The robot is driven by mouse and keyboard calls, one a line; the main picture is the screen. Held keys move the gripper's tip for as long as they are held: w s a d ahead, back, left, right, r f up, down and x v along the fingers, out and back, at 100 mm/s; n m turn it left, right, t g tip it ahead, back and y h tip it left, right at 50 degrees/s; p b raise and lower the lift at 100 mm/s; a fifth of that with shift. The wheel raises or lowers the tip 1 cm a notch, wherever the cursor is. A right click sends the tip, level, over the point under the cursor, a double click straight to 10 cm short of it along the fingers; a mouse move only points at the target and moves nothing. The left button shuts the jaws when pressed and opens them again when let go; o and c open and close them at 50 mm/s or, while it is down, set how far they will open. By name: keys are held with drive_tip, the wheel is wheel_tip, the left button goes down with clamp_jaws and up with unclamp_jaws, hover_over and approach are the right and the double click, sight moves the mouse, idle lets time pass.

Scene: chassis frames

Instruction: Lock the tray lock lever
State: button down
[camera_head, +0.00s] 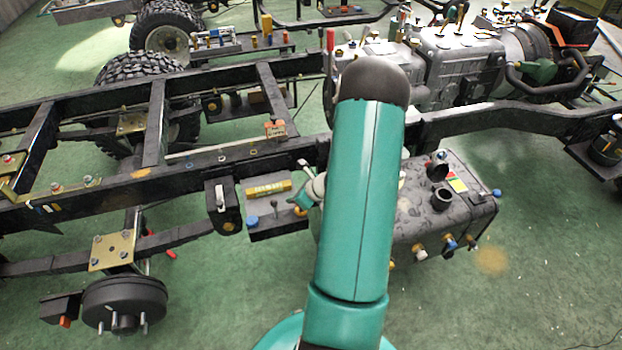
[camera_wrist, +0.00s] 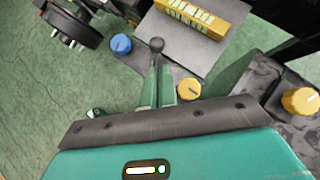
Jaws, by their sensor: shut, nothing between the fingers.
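A small grey tray (camera_wrist: 190,52) hangs beside the chassis rail and carries a yellow labelled block (camera_wrist: 188,14). A thin lever with a dark ball knob (camera_wrist: 157,45) stands at the tray's edge in the wrist view. In the head view the ball-topped lever (camera_head: 274,204) shows just left of my gripper (camera_head: 304,201). My green gripper (camera_wrist: 159,78) is shut, its tips close to the lever's stem. I cannot tell whether they touch. My arm hides part of the tray's right side in the head view.
A blue knob (camera_wrist: 121,44) and a yellow knob (camera_wrist: 188,89) sit close to the fingers. A dark tank (camera_head: 440,215) with caps stands right of my arm. The chassis rail (camera_head: 150,185) runs behind the tray. A brake drum (camera_head: 123,300) lies lower left.

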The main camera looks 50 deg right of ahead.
drive_tip(key=s+d+r, duration=0.3)
drive_tip(key=d+r, duration=0.1)
drive_tip(key=r, duration=0.4)
drive_tip(key=shift+r, duration=0.4)
drive_tip(key=shift+d, duration=0.1)
drive_tip(key=w+a+r+n+g+y, duration=0.1)
drive_tip(key=w+a+r+n+g, duration=0.1)
drive_tip(key=a+r+n, duration=0.75)
drive_tip(key=w+a+r+n+g+y, duration=0.1)
drive_tip(key=w+a+r+n, duration=0.1)
drive_tip(key=a+r+n, duration=0.8)
drive_tip(key=s+a+r+n+h, duration=0.2)
drive_tip(key=s+a+r+n, duration=0.1)
drive_tip(key=s+a+n, duration=0.4)
drive_tip(key=s+a+r+n+h, duration=0.1)
drive_tip(key=s+a+r+n, duration=0.3)
drive_tip(key=s+a+n, duration=0.3)
drive_tip(key=a, duration=0.4)
drive_tip(key=shift+a+r+h, duration=0.15)
drive_tip(key=shift+a+h, duration=0.2)
drive_tip(key=shift+h, duration=0.05)
